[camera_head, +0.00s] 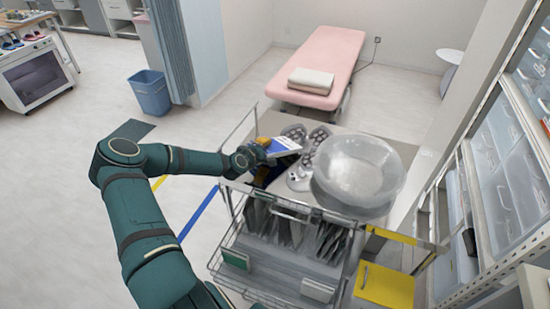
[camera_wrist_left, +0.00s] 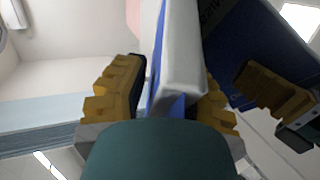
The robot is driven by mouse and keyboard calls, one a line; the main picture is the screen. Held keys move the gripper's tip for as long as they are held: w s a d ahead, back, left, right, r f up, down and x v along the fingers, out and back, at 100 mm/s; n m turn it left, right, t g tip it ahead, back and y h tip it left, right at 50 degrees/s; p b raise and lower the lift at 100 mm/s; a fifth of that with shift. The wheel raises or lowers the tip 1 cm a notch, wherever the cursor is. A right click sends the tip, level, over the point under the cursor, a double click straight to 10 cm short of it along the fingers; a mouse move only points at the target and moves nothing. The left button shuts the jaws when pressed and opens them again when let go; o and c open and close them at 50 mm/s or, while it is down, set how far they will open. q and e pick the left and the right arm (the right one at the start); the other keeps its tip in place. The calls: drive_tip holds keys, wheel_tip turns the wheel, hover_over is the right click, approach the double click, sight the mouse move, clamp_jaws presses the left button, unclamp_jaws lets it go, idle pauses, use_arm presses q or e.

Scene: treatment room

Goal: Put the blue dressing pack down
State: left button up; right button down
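My left gripper (camera_head: 268,151) has yellow finger pads and is above the far left part of the cart. It is shut on the blue dressing pack (camera_head: 283,146), a flat blue and white box held tilted. In the left wrist view the pack's white edge (camera_wrist_left: 180,65) stands between the yellow fingers of the gripper (camera_wrist_left: 165,100). A dark blue surface with lettering shows to the right there; I cannot tell whether it belongs to the same pack. A further yellow finger crosses it. My right gripper is in neither view.
The cart top (camera_head: 312,203) bears a large clear bowl (camera_head: 358,172) and grey rounded items (camera_head: 300,178) close to the pack. A wire basket (camera_head: 290,240) hangs at the front. A drawer cabinet (camera_head: 505,165) stands at the right. A pink couch (camera_head: 330,55) is behind.

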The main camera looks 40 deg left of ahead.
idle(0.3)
use_arm(q)
drive_tip(key=p+v, duration=0.3)
drive_tip(key=v, duration=0.4)
drive_tip(key=shift+r, duration=0.1)
drive_tip(key=shift+s+d, duration=0.1)
drive_tip(key=shift+s, duration=0.35)
drive_tip(key=shift+r, duration=0.15)
wheel_tip(320, 180, up, 7)
drive_tip(key=s+p, duration=0.2)
drive_tip(key=p, duration=0.3)
drive_tip(key=shift+s+d, duration=0.25)
drive_tip(key=shift+s, duration=0.15)
